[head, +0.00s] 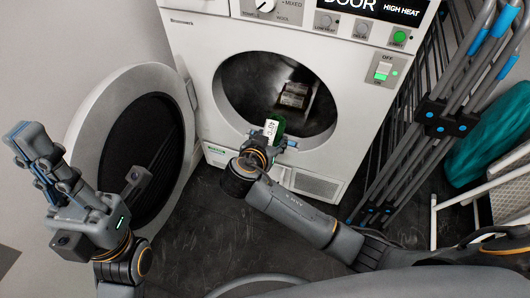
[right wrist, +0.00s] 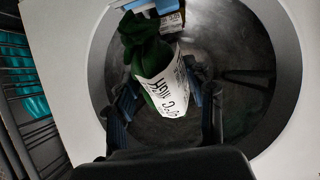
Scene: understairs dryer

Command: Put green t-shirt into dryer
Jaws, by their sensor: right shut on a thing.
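The green t-shirt (head: 280,124) is in my right gripper (head: 272,142), at the lower part of the dryer's round opening. A white tag with black print (head: 271,129) hangs on it. In the right wrist view the dark green cloth (right wrist: 143,45) and the tag (right wrist: 163,88) lie between the fingers, in front of the drum. The white dryer (head: 215,70) has its round door (head: 88,122) swung open to the left. My left gripper (head: 27,145) is raised in front of the door at the left, with nothing seen in it; its finger gap is unclear.
Inside the drum is a small pale labelled patch (head: 293,95). Folded grey metal racks with blue parts (head: 440,120) stand close to the dryer's right side. A teal bag (head: 490,145) and a white stool-like frame (head: 510,200) are further right. Dark floor (head: 205,230) is clear in front.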

